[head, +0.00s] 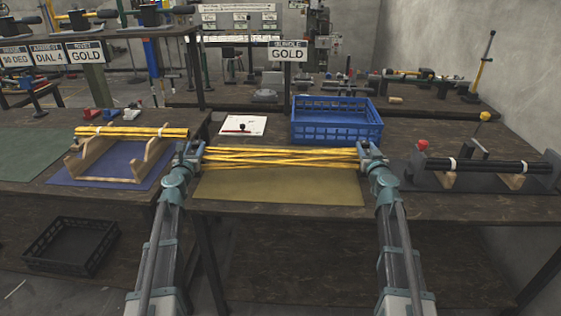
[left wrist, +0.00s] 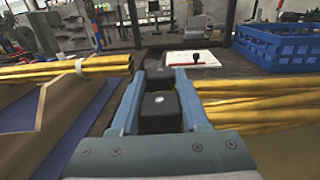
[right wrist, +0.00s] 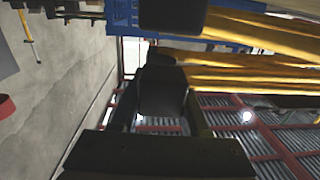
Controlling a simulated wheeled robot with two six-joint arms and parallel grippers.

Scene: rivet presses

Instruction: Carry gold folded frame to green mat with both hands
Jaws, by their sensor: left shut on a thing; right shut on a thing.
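The gold folded frame (head: 280,157), a bundle of long gold bars crossing slightly, is held level between my two grippers. My left gripper (head: 194,151) is shut on its left end and my right gripper (head: 369,154) on its right end. It is in front of the blue crate, over the olive-yellow mat (head: 280,188); I cannot tell the exact gap. Its bars also show in the left wrist view (left wrist: 260,103) and the right wrist view (right wrist: 245,72). The green mat (head: 30,152) lies flat on the far left table, its visible part bare.
A wooden cradle (head: 150,160) on a blue mat (head: 105,170) holds another gold bundle (head: 130,132), between the frame and the green mat. A blue crate (head: 336,122) and white board (head: 238,125) stand behind. Black bars (head: 490,166) rest on a stand at right.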

